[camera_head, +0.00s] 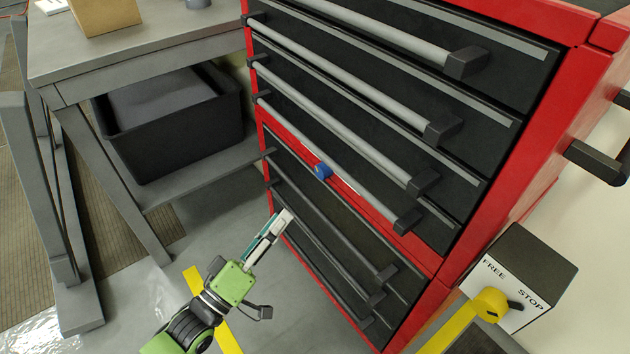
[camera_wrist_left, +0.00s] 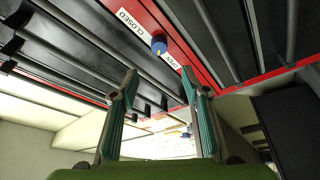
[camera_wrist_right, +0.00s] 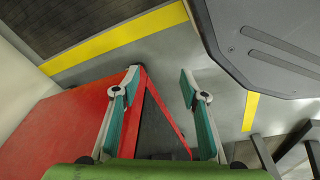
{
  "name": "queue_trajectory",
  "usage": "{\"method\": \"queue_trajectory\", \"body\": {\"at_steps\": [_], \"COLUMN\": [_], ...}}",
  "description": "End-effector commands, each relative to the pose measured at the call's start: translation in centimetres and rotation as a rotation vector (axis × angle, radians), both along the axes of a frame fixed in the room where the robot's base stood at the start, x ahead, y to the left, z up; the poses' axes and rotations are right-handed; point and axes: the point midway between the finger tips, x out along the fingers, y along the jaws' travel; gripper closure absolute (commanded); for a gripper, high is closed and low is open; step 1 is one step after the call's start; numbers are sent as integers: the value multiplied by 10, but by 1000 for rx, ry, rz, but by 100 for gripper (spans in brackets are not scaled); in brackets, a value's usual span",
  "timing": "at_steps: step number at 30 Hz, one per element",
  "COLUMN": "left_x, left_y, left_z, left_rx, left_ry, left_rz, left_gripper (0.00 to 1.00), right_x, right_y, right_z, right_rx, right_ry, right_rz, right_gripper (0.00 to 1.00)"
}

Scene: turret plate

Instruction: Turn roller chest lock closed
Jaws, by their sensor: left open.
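The roller chest (camera_head: 520,165) is red with black drawers. Its lock, a blue knob (camera_head: 322,171), sits on the red strip between the upper and lower drawers. In the left wrist view, the blue knob (camera_wrist_left: 159,45) shows between a CLOSED label (camera_wrist_left: 131,22) and an OPEN label (camera_wrist_left: 171,61); a small yellow mark is on its OPEN-label side. My left gripper (camera_head: 283,222) is open and empty, below and left of the knob, apart from it. My right gripper (camera_wrist_right: 160,82) is open and empty in the right wrist view and outside the head view.
Long drawer handles (camera_head: 385,92) stick out above and below the knob. A grey workbench (camera_head: 150,52) with a black bin (camera_head: 170,135) on its shelf stands at left. A FREE/STOP box (camera_head: 535,265) with a yellow lever is at lower right. Open floor lies before the chest.

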Motion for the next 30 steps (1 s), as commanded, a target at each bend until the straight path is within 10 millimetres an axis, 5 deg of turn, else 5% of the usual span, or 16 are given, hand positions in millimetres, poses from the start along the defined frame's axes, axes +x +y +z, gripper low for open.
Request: {"method": "queue_trajectory", "body": {"at_steps": [18, 30], "left_x": [88, 107], "left_y": [-64, -78], "left_z": [27, 32], "left_rx": [-1, 2], "left_ry": [-3, -1], "left_rz": [1, 2], "left_gripper": [57, 57], "right_x": [13, 16], "right_y": [5, 5], "right_z": [16, 23], "right_rx": [-9, -7], "right_ry": [-1, -2], "right_rz": [-2, -2], "right_gripper": [60, 60]}}
